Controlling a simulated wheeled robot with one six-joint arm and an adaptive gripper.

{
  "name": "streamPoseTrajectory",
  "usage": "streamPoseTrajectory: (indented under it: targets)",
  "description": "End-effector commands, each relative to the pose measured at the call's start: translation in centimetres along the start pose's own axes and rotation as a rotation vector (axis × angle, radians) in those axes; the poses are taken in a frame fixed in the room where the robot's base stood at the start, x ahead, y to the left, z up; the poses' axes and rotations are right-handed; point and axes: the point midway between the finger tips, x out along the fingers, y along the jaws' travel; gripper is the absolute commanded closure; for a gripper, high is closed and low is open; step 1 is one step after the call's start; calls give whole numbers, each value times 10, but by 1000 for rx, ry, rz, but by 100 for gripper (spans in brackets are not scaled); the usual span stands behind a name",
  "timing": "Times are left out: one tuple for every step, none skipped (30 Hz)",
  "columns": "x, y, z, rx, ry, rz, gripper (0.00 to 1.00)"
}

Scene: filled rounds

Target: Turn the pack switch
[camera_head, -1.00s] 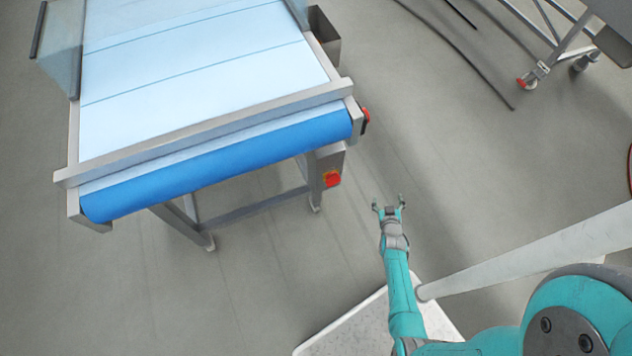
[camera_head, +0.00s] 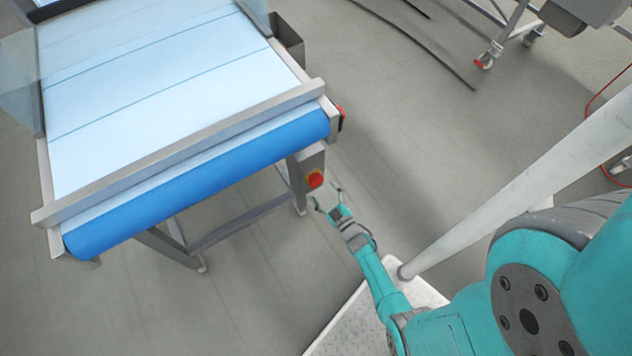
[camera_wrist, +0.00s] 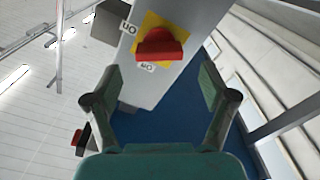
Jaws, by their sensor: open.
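The pack switch (camera_head: 315,179) is a red knob on a yellow plate, on the grey box under the conveyor's near right corner. In the wrist view the red knob (camera_wrist: 160,45) is ahead, a little above the middle between my fingers, with small white labels above left and below it. The knob's bar lies roughly crosswise in that view. My gripper (camera_head: 327,196) is open and empty, just to the lower right of the switch in the head view. In the wrist view my gripper (camera_wrist: 161,88) has its two fingers apart, and the knob appears beyond the fingertips, not between them.
The conveyor (camera_head: 190,170) with a blue end roller fills the left. A second red button (camera_head: 341,112) sits on its right side, higher up. A wheeled steel frame (camera_head: 497,45) stands at the upper right. The floor between is mostly clear, with dark strips lying on it.

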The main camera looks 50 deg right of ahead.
Motion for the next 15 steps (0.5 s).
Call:
streamPoseTrajectory:
  targets:
    - [11,0,0,0,1,-2,17]
    - [16,0,0,0,1,-2,17]
    - [22,0,0,0,1,-1,17]
    - [26,0,0,0,0,-2,17]
    - [30,0,0,0,0,-1,17]
    - [34,0,0,1,0,-1,17]
    - [38,0,0,1,0,0,17]
    - [40,0,0,1,0,-1,17]
    - [43,0,0,0,-1,-1,17]
    - [45,0,0,-1,-1,-1,17]
    - [46,0,0,-1,-1,-1,17]
    - [48,0,1,-1,-1,0,17]
    - [49,0,1,0,-1,0,17]
    - [50,0,1,0,-2,0,17]
    - [50,0,1,0,-2,0,17]
